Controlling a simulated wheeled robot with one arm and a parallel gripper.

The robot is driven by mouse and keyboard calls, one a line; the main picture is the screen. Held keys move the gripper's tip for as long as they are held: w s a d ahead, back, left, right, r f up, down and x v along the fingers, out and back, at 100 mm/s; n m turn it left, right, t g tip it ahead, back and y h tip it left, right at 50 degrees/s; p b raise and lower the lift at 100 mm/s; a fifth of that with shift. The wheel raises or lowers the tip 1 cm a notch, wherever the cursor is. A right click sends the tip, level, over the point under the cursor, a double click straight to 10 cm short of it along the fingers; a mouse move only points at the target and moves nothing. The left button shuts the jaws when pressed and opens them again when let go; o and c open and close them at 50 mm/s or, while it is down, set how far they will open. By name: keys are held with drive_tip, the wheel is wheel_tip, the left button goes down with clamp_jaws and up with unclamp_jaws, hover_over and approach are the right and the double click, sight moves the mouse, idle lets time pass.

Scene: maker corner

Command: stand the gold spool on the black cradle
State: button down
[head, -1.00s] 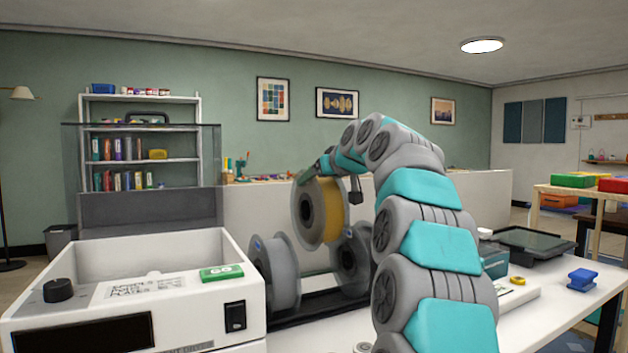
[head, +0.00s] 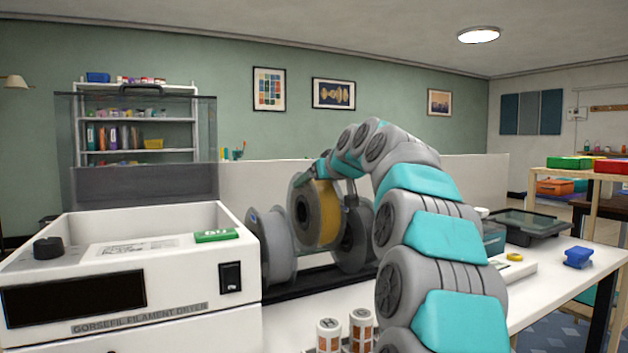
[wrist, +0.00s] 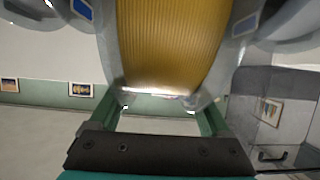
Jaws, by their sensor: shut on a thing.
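The gold spool (head: 327,212) has grey flanges and a wound gold middle. It is upright in the head view, between two grey spools, and it fills the upper middle of the wrist view (wrist: 172,45). My gripper (wrist: 160,112) is shut on the spool's rim; in the head view its fingers are largely hidden behind the spool and my arm. The black cradle (head: 300,284) is a long dark rail on the white table under the spools.
A grey spool (head: 270,245) stands on the cradle to the left and another (head: 356,240) to the right, both close to the gold one. The white filament dryer (head: 120,275) stands at the left with its lid raised. Two small canisters (head: 328,334) stand in front.

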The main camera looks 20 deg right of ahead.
sight(332, 202)
drive_tip(key=shift+f+b, duration=2.2)
drive_tip(key=shift+f, duration=0.8)
drive_tip(key=shift+f+b, duration=0.3)
drive_tip(key=shift+f, duration=0.1)
drive_tip(key=shift+c, duration=0.6)
unclamp_jaws()
drive_tip(key=shift+o, duration=0.6)
drive_tip(key=shift+f, duration=0.1)
drive_tip(key=v, duration=0.6)
drive_tip(key=shift+s+r, duration=0.25)
drive_tip(key=shift+s, duration=0.05)
drive_tip(key=shift+s+r, duration=0.15)
drive_tip(key=shift+s, duration=0.4)
